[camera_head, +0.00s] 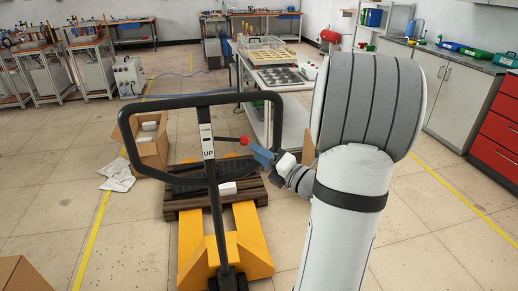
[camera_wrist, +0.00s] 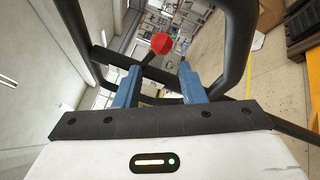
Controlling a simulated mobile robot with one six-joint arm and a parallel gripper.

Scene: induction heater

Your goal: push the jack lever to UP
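The jack lever is a short dark rod with a red knob (camera_head: 244,140), sticking out to the right from the upright of the black handle loop (camera_head: 190,100). It looks close to level. A white plate reading UP (camera_head: 208,154) is on the upright beside it. The red knob also shows in the wrist view (camera_wrist: 161,44), just beyond and between my two blue fingers. My gripper (camera_head: 262,155) is just below and right of the knob in the head view. In the wrist view, my gripper (camera_wrist: 160,72) is open, with nothing between the fingertips; whether it touches the knob, I cannot tell.
The yellow pallet jack (camera_head: 252,240) stands under a dark wooden pallet (camera_head: 184,203) with a small white box. An open cardboard box (camera_head: 150,150) is left of it. A table with trays (camera_head: 280,77) stands behind. The black handle loop surrounds the lever closely.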

